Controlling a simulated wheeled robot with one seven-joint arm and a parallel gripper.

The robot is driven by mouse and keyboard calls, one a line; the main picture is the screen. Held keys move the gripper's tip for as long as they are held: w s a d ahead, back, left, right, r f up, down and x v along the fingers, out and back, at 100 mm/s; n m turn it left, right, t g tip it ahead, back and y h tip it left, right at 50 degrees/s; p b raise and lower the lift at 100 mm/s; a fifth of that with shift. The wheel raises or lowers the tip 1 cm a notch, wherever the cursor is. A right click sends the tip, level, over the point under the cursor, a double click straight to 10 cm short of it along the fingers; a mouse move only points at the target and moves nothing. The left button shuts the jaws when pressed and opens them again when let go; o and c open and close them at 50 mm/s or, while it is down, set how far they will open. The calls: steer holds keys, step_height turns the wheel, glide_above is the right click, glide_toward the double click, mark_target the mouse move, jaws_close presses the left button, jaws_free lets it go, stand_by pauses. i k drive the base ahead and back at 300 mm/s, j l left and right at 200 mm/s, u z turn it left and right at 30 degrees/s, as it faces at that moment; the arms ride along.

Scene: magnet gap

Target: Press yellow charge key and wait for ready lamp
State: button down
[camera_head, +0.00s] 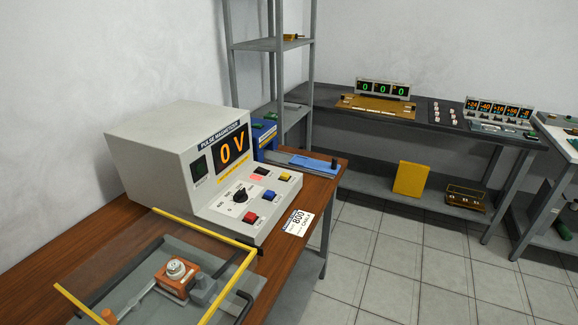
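The grey pulse magnetizer (160,150) stands on the wooden bench at the left. Its orange display (233,149) reads 0 V. The yellow key (284,177) is at the upper right of the sloping panel, with nothing touching it. A dark green window (199,169), which looks like the ready lamp, sits left of the display and appears unlit; its small label is hard to read. My gripper is not in view.
The panel also has a black knob (240,196), a blue key (269,195) and a red key (251,217). A card (298,222) reading 800 lies at the bench's right edge. A yellow-framed fixture (232,288) stands in front. Tiled floor is clear at right.

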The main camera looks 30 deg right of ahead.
mark_target(284, 176)
steer(key=i+l, duration=0.35)
steer(key=l, duration=0.2)
steer(key=i+l, duration=0.35)
steer(key=l, duration=0.15)
steer(key=i+l, duration=0.35)
steer(key=l, duration=0.2)
steer(key=i+l, duration=0.35)
steer(key=l, duration=0.15)
